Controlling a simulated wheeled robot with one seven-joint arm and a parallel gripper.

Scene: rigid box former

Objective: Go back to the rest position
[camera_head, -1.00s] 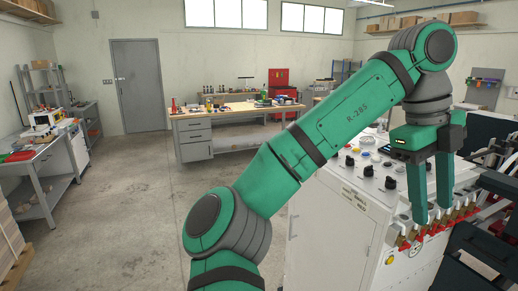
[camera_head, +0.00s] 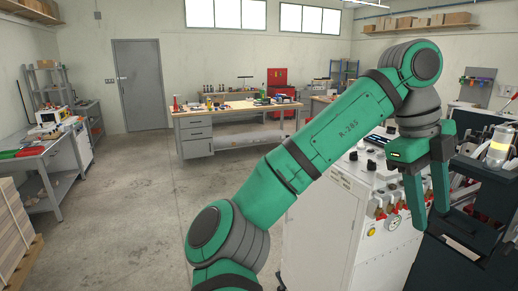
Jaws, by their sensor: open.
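My green arm reaches from the lower middle up to the right. My gripper (camera_head: 427,208) points down with its two fingers apart and nothing between them. It is in front of the right part of the white control cabinet (camera_head: 325,225), with knobs and a row of red-based levers (camera_head: 388,203) on its face. My forearm hides part of the cabinet's top.
A dark machine (camera_head: 465,240) with a clear-topped canister (camera_head: 498,148) stands close on the right. A wooden workbench (camera_head: 238,112) stands at the back, a grey side table (camera_head: 42,160) at the left, and stacked boards (camera_head: 15,232) at lower left. The concrete floor (camera_head: 130,190) between is clear.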

